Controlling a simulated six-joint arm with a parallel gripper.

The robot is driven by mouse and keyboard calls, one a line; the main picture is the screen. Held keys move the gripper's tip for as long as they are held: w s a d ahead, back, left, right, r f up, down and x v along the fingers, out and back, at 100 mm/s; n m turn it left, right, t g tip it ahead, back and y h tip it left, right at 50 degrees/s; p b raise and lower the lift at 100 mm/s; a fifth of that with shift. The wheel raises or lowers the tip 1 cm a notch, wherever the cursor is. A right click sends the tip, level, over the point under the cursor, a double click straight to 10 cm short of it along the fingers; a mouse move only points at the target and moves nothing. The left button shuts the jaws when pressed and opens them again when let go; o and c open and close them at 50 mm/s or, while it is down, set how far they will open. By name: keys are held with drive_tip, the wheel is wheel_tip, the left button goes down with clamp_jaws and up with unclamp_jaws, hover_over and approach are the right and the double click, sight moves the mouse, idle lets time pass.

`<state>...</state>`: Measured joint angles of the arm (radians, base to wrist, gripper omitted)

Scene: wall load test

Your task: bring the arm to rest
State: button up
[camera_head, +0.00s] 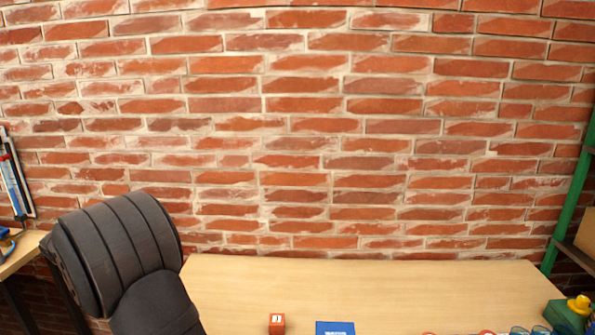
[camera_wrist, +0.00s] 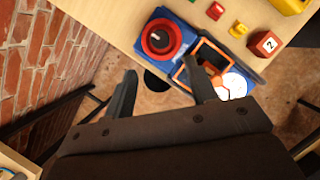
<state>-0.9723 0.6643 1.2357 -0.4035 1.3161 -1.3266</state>
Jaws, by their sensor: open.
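My gripper (camera_wrist: 160,66) shows in the wrist view with its two dark fingers spread apart. It is open, and I see nothing held between the fingers. Beyond the fingertips is the edge of a wooden table (camera_wrist: 112,12), with a brown floor below. My gripper does not show in the head view. The wooden table (camera_head: 370,285) there stands against the brick wall.
Near the fingertips in the wrist view are a blue base with a red round part (camera_wrist: 165,40), an orange frame (camera_wrist: 183,78) and a red cube marked 2 (camera_wrist: 263,43). In the head view, a red cube marked 1 (camera_head: 277,324) and a green block (camera_head: 567,315) sit on the table.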

drive_tip(key=x, duration=1.1)
drive_tip(key=v, duration=1.7)
drive_tip(key=x, duration=1.7)
drive_tip(key=m+g+h, duration=0.1)
drive_tip(key=m, duration=0.3)
drive_tip(key=shift+w+a, duration=0.1)
drive_tip(key=m+g, duration=0.2)
drive_tip(key=m, duration=0.3)
drive_tip(key=shift+w, duration=0.15)
drive_tip(key=m+g, duration=0.1)
drive_tip(key=m, duration=0.3)
drive_tip(key=shift+w+g, duration=0.1)
drive_tip(key=shift+g, duration=0.3)
drive_tip(key=m+g, duration=0.1)
drive_tip(key=m, duration=0.3)
drive_tip(key=shift+y, duration=0.3)
